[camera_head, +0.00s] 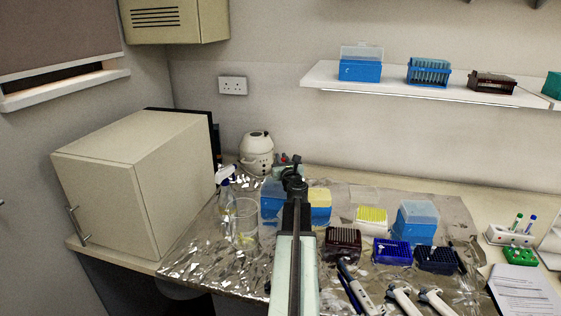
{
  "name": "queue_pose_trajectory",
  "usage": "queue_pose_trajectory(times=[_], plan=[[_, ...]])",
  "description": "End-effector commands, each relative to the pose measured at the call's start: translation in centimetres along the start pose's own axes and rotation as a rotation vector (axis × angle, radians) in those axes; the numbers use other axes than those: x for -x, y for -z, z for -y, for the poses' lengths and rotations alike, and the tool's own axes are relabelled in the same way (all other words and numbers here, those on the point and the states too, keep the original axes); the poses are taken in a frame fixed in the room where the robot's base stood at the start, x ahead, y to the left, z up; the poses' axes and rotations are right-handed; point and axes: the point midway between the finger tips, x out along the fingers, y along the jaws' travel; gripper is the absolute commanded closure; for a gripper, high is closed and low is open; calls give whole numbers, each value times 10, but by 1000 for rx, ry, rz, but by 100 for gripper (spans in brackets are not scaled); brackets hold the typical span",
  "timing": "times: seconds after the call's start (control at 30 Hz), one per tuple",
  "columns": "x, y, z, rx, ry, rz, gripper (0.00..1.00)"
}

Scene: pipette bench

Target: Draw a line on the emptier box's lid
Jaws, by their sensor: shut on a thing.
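My arm reaches away from me up the middle of the picture. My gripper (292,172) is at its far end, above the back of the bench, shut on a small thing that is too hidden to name. Behind and below it stand a blue tip box (271,207) on the left and another blue box (320,215) with a yellowish top on the right, both partly covered by my arm. A third blue box (415,225) with a clear bluish lid stands further right. How full each box is cannot be told. Pens (517,221) stand in a white holder (507,237) at the right.
A glass beaker (244,222) and spray bottle (224,184) stand left of my arm. Right are a yellow tip rack (371,217), maroon rack (343,238), blue racks (392,251) and several pipettes (405,299). A large beige cabinet (105,199) fills the left. Foil (195,250) covers the bench.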

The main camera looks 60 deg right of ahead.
Motion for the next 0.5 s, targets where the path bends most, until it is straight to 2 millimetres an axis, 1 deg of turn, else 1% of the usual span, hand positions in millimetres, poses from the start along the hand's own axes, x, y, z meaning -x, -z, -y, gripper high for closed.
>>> queue_pose_trajectory(times=[0.5], plan=[[2,0,4,0,0,0,100]])
